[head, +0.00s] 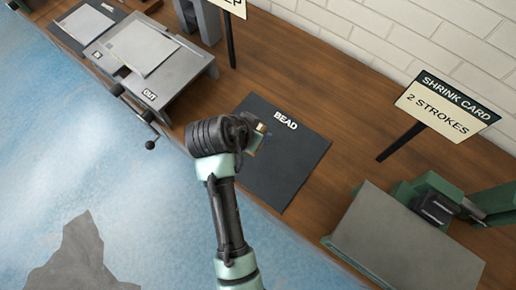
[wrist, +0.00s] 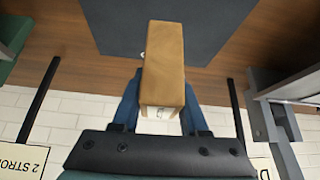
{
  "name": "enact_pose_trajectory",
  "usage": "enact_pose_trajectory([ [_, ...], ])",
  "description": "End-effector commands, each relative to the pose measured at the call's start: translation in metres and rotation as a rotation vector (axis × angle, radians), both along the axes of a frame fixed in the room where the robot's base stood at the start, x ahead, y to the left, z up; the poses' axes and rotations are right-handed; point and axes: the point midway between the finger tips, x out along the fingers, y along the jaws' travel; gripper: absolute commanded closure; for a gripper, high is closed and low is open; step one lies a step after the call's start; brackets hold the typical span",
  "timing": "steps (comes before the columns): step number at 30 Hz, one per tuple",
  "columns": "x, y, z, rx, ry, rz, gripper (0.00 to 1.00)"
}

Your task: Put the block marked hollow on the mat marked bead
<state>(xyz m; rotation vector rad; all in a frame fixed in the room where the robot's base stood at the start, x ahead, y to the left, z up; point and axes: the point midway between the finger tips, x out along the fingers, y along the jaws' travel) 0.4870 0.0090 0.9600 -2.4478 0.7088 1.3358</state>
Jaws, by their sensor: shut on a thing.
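The mat marked bead (head: 291,150) is a dark grey sheet lying on the wooden bench in the head view, with "BEAD" in white at its far edge. It also shows in the wrist view (wrist: 220,22). My gripper (head: 258,133) is over the mat's left part. It is shut on a tan wooden block (wrist: 164,58), seen between the fingers in the wrist view. The block's marking is not readable; only part of a pale label shows on its near end. Whether the block touches the mat cannot be told. My arm hides part of the mat.
A green machine with a grey plate (head: 400,245) stands at the right, beside the sign "SHRINK CARD, 2 STROKES" (head: 447,105). A grey machine (head: 150,65) with a crank stands at the left. Another sign post (head: 230,40) stands behind.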

Motion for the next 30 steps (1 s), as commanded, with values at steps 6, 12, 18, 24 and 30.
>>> enact_pose_trajectory([
  [6,0.006,-0.003,-0.019,-0.001,0.007,-0.068,1.0],
  [12,0.006,-0.003,-0.053,0.0,0.004,-0.067,1.0],
  [18,0.006,-0.003,-0.074,0.0,0.005,-0.066,1.0],
  [24,0.007,-0.002,-0.097,0.001,0.002,-0.066,1.0],
  [30,0.007,-0.002,-0.098,0.001,0.0,-0.065,1.0],
])
